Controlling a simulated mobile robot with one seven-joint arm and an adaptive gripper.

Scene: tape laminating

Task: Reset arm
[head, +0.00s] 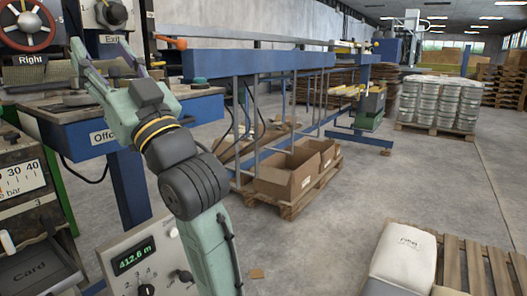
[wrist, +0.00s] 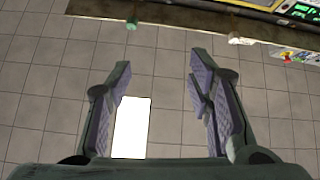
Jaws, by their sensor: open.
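My gripper (head: 104,58) is raised at the upper left of the head view, in front of the machine panels and above the blue bench. In the wrist view its two fingers (wrist: 160,75) stand wide apart with nothing between the pads. A grey tiled surface (wrist: 60,80) lies beyond them, with a bright white rectangle (wrist: 131,127) seen beside the left finger. My arm reaches up from the bottom of the head view.
A blue-framed machine (head: 255,62) runs back from the bench. Cardboard boxes (head: 287,178) sit on a pallet under it. A white sack (head: 403,256) lies on a pallet (head: 480,262) at lower right. A meter box (head: 140,262) reads 412.6 m. The middle floor is mostly clear.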

